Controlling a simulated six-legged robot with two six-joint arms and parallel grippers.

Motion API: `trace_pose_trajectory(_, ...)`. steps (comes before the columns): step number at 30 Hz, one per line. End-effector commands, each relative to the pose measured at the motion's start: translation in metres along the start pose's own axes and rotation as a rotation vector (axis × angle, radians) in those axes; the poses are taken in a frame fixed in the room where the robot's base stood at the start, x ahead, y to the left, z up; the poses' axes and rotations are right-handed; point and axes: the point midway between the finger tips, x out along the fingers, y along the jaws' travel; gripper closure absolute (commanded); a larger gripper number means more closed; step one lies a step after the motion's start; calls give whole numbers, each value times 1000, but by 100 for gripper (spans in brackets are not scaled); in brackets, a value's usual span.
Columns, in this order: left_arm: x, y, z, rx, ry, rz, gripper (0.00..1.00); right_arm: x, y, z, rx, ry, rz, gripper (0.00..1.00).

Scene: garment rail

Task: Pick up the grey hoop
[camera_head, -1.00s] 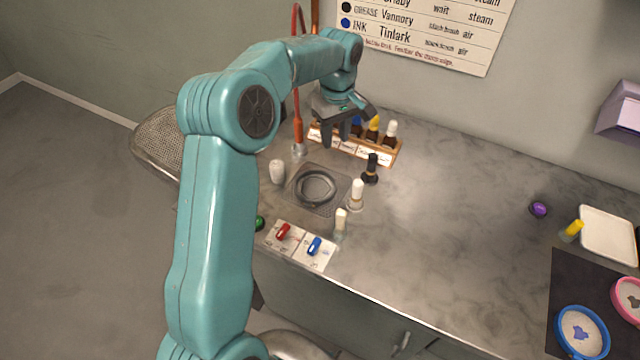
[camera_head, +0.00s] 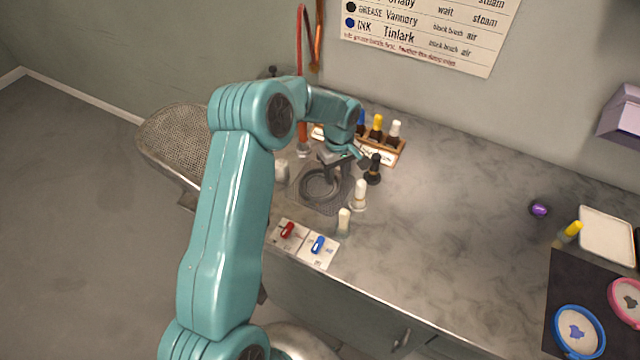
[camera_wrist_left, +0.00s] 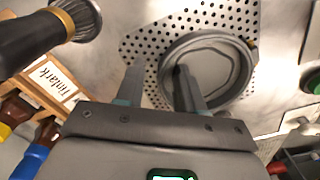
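The grey hoop (camera_head: 316,188) lies on a perforated square plate set in the worktop. It also shows in the left wrist view (camera_wrist_left: 212,66), with a small brass-coloured fitting on its rim. My left gripper (camera_head: 338,172) is low over the hoop's back-right side in the head view. In the left wrist view my left gripper (camera_wrist_left: 159,82) is open, its fingers apart with plate visible between them. One finger overlaps the hoop's near rim and the other is outside it. I cannot tell whether either touches. My right gripper is not in view.
A black brush (camera_head: 373,170) and white-topped pieces (camera_head: 359,195) stand close right of the plate. A wooden bottle rack (camera_head: 385,152) is behind. Red and blue switches (camera_head: 318,245) are in front. Blue (camera_head: 582,333) and pink hoops lie far right; the middle worktop is clear.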

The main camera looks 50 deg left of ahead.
Motion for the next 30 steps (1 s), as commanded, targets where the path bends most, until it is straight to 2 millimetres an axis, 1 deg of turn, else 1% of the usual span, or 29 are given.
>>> trace_pose_trajectory(2, 0, 0, 0, 0, 1, 1, 63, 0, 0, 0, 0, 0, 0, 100)
trace_pose_trajectory(3, 0, 0, 0, 0, 1, 1, 70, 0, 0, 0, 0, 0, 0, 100)
trace_pose_trajectory(6, 0, 0, 0, 0, 1, 0, 100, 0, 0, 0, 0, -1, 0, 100)
trace_pose_trajectory(16, 0, 0, 0, 0, 1, 1, 100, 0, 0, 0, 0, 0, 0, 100)
trace_pose_trajectory(20, -6, 0, -1, 0, 3, 2, 100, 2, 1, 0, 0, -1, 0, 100)
trace_pose_trajectory(23, -16, 1, -1, 0, 4, 3, 100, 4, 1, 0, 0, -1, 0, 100)
trace_pose_trajectory(26, -36, 1, -1, 0, 5, 6, 100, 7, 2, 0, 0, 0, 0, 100)
trace_pose_trajectory(29, -63, 1, -1, 0, 6, 8, 100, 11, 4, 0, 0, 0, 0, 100)
trace_pose_trajectory(30, -76, 1, -1, 0, 6, 8, 100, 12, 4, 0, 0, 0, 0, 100)
